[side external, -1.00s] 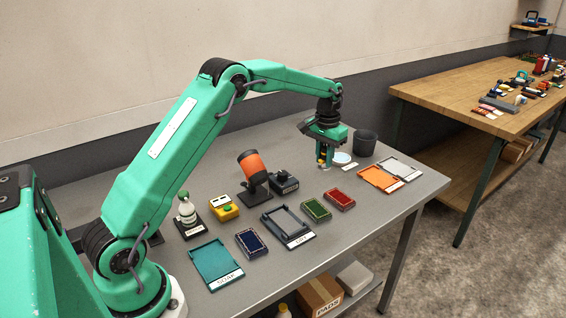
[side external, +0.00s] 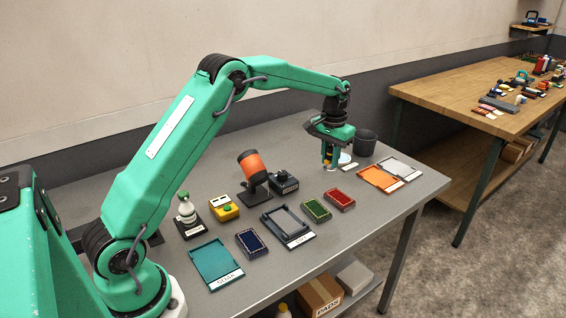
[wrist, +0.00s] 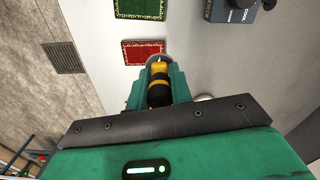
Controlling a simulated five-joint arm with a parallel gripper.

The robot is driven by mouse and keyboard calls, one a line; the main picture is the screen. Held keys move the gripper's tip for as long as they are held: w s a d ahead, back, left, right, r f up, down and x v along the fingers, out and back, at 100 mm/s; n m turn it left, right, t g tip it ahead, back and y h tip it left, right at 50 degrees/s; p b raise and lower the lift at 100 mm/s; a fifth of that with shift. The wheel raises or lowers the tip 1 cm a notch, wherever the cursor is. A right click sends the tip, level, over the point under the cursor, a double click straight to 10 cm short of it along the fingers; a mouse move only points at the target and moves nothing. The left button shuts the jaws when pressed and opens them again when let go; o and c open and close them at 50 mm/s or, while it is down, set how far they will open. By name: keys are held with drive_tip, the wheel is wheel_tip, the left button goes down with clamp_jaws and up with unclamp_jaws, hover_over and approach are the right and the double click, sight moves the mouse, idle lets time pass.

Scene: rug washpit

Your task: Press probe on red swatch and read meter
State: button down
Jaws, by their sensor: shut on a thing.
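The red swatch (side external: 340,199) lies flat near the front right of the grey table, and it also shows in the wrist view (wrist: 143,51). My gripper (side external: 330,160) is shut on the probe (wrist: 158,87), a yellow and black cylinder. In the wrist view the probe's tip sits just below the swatch's lower edge in the picture. In the side view the probe hangs behind the swatch and apart from it. The meter is probably the yellow box with a green button (side external: 224,208), left of centre; its reading is too small to make out.
A green swatch (side external: 316,210) lies left of the red one, and a blue swatch (side external: 251,243) farther left. An orange tray (side external: 379,180) is to the right. A dark cup (side external: 365,143) stands behind my gripper. An orange cylinder on a stand (side external: 253,166) is at mid-table.

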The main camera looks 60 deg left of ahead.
drive_tip(key=d, duration=0.1)
drive_tip(key=w+d+f, duration=0.2)
drive_tip(key=shift+d, duration=0.3)
drive_tip(key=shift+f, duration=0.15)
drive_tip(key=shift+f, duration=2.9)
drive_tip(key=shift+f, duration=0.55)
drive_tip(key=shift+r, duration=0.15)
wheel_tip(320, 180, up, 7)
idle(1.0)
